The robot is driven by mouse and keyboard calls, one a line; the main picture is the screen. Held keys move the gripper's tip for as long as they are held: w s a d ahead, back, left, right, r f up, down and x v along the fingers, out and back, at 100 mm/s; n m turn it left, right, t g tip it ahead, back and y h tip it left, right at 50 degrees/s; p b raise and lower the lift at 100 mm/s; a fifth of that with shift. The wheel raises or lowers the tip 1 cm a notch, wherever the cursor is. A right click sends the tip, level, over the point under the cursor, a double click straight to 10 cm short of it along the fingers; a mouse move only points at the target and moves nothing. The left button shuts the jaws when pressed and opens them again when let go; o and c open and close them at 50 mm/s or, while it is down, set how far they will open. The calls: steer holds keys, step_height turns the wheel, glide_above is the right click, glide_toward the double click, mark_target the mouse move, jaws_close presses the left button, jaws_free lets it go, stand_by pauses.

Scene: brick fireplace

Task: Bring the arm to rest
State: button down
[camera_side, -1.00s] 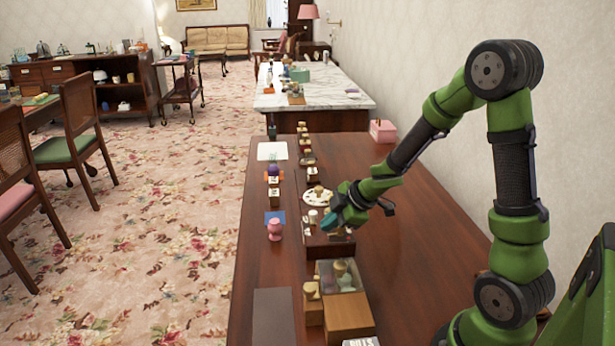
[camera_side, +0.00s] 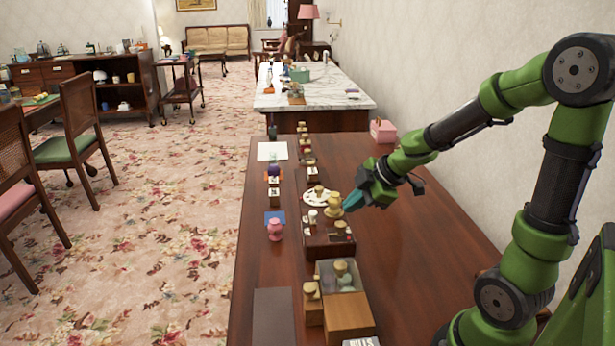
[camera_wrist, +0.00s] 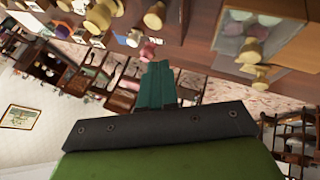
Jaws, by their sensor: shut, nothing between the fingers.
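My gripper (camera_side: 352,202) is above the dark wooden table (camera_side: 420,262), right of the row of small items. Its teal fingers are shut and empty, pointing left and down. They also show together in the wrist view (camera_wrist: 157,86). A yellowish stacked piece (camera_side: 333,204) stands just left of the fingertips. I cannot tell whether they touch it. My green and black arm reaches in from the right.
A wooden box with a clear compartment (camera_side: 347,312) stands at the near end. A white round plate (camera_side: 316,195), a pink figure (camera_side: 275,229) and a pink box (camera_side: 383,131) are on the table. The table's right side is largely clear.

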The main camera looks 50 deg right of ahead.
steer(key=s+d+r+m+h, duration=0.2)
steer(key=d+r+m+h, duration=0.4)
steer(key=m, duration=0.4)
steer(key=s+a+r+m+y, duration=0.2)
steer(key=s+a+y, duration=0.1)
steer(key=a, duration=0.7)
steer(key=s+a+r+m+y, duration=0.1)
steer(key=s+a, duration=0.4)
steer(key=a, duration=0.5)
steer(key=m+y, duration=0.1)
steer(key=y, duration=0.1)
steer(key=shift+s+r+m+y, duration=0.35)
steer(key=shift+r+m+y, duration=0.05)
